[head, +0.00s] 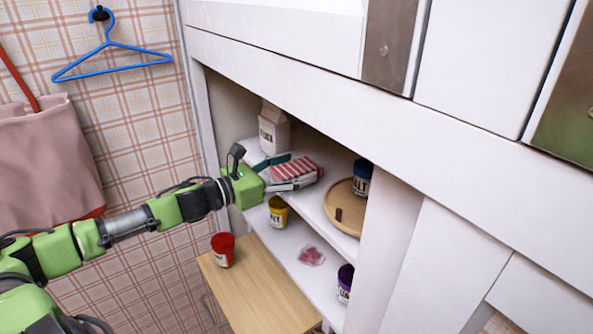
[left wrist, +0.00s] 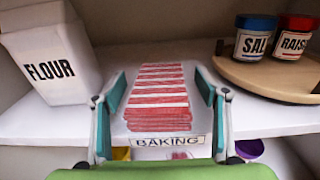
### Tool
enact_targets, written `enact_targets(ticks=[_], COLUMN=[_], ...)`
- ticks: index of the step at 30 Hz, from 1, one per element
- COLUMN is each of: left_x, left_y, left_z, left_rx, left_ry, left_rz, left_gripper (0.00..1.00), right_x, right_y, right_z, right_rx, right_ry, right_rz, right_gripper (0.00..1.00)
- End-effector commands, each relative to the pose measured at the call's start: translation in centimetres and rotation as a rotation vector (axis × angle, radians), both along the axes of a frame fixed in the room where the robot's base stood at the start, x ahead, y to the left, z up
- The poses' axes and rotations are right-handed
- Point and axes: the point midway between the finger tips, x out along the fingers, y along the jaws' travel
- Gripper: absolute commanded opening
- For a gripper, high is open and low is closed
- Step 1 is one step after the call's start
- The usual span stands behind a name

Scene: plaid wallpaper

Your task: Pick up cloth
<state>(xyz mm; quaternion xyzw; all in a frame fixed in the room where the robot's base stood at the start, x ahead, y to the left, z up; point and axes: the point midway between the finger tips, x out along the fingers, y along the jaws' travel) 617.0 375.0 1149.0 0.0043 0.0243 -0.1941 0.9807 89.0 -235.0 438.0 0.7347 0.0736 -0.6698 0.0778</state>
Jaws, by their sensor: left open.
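The cloth (head: 299,168) is a folded red-and-white striped stack lying on the upper shelf (head: 318,205) of the white cabinet. In the left wrist view the cloth (left wrist: 158,97) lies in the middle, above a BAKING label on the shelf edge. My left gripper (head: 287,172) reaches in from the left at the cloth. In the left wrist view the gripper (left wrist: 160,88) is open, with one teal finger on each side of the cloth; I cannot tell whether they touch it. My right gripper is not in view.
A FLOUR box (head: 273,129) stands left of the cloth, and a round wooden tray (head: 340,218) with a blue-lidded SALT jar (head: 361,178) right of it. Below are a yellow tin (head: 278,212), a purple-lidded jar (head: 345,283) and a red tin (head: 223,250). A cabinet panel (head: 380,255) bounds the right.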

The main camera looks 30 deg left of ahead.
Motion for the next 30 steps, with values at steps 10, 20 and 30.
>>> enact_targets(ticks=[10,20,30], left_x=[0.73,0.72,0.72], left_y=[-0.34,-0.35,-0.35], left_z=[-0.06,-0.05,0.07], left_rx=[0.001,0.001,0.002], left_ry=[0.001,0.001,-0.001], left_rz=[-0.001,-0.001,-0.002], left_gripper=[0.67,0.25,0.24], right_x=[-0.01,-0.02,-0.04], right_y=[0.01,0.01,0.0], right_z=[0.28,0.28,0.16], right_rx=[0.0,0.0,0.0], right_ry=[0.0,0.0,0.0], right_rz=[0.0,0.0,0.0], right_gripper=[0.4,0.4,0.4])
